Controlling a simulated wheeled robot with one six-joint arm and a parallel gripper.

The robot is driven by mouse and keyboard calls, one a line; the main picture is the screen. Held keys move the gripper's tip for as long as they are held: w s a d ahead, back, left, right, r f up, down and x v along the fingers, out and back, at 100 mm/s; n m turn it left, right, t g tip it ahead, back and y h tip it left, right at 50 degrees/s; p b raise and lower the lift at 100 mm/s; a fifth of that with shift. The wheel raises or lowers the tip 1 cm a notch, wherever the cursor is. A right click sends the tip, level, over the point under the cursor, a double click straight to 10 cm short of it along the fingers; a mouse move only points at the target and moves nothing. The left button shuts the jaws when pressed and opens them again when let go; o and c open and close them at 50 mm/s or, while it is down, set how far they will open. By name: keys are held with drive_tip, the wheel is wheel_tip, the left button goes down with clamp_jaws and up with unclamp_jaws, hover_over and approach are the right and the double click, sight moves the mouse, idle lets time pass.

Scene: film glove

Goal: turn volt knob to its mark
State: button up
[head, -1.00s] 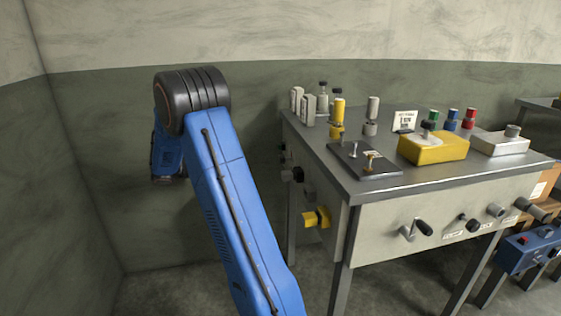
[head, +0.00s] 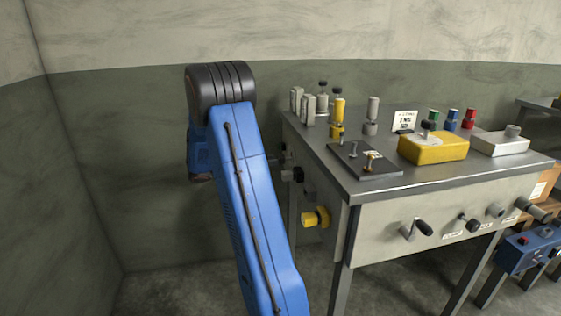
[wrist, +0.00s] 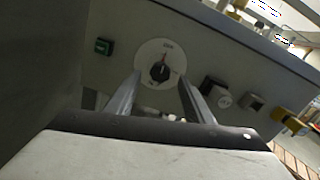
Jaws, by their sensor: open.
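The likely volt knob (wrist: 159,71) is a black pointer knob on a round pale dial (wrist: 146,52) in the wrist view. The dial sits on the grey side panel of the bench; its lettering is too small to read surely, and I cannot make out the mark. My gripper (wrist: 159,78) is open, its two fingers pointing at the dial, one on each side of the knob in the picture. I see no contact, and the remaining distance is hard to tell. In the head view my blue arm hides the gripper.
On the same panel are a green button (wrist: 104,46), a black fitting with a grey knob (wrist: 216,93) and a yellow fitting (wrist: 290,121), which also shows in the head view (head: 316,217). The bench top (head: 345,187) holds several bottles and boxes. The wall stands behind.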

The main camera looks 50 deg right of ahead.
sight(281, 160)
drive_tip(key=shift+x, duration=2.55)
drive_tip(key=shift+c, duration=0.3)
drive_tip(key=c, duration=1)
